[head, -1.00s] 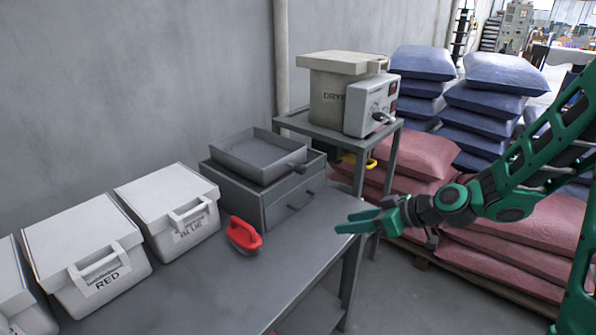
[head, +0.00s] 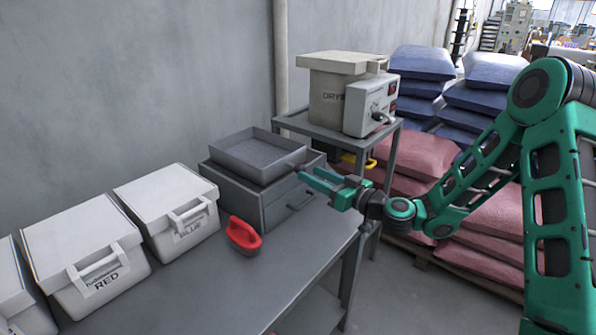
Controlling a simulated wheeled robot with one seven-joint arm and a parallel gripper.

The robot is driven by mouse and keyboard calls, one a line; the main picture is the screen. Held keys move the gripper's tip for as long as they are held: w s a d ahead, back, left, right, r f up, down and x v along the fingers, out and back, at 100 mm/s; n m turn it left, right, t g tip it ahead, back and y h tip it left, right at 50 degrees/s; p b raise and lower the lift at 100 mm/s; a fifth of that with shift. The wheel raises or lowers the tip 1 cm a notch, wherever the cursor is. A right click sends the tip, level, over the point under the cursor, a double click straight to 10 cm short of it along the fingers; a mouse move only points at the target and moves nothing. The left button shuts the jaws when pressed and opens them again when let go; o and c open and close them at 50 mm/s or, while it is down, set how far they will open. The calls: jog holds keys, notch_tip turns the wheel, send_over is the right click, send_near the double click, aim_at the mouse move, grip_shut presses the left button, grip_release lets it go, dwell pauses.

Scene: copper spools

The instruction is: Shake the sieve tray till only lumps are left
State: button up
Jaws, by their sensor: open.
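The sieve tray (head: 258,166) is a shallow grey square tray resting on top of a grey box (head: 238,191) with a drawer-like front. Its floor looks grey and speckled; lumps cannot be made out at this size. Its handle sticks out from the right corner and is partly hidden by my gripper. My gripper (head: 314,178) is green, open and empty, with its fingers at the handle's end. I cannot tell whether the fingers touch the handle or lie around it.
A red-handled tool (head: 243,235) lies on the grey table (head: 230,290). White lidded bins marked BLUE (head: 176,212) and RED (head: 90,256) stand at left. A dryer (head: 340,95) stands on a higher stand behind. Stacked sacks (head: 420,155) fill the right.

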aim_at(300, 169)
jog(key=x, duration=0.5)
jog(key=shift+w+a, duration=0.3)
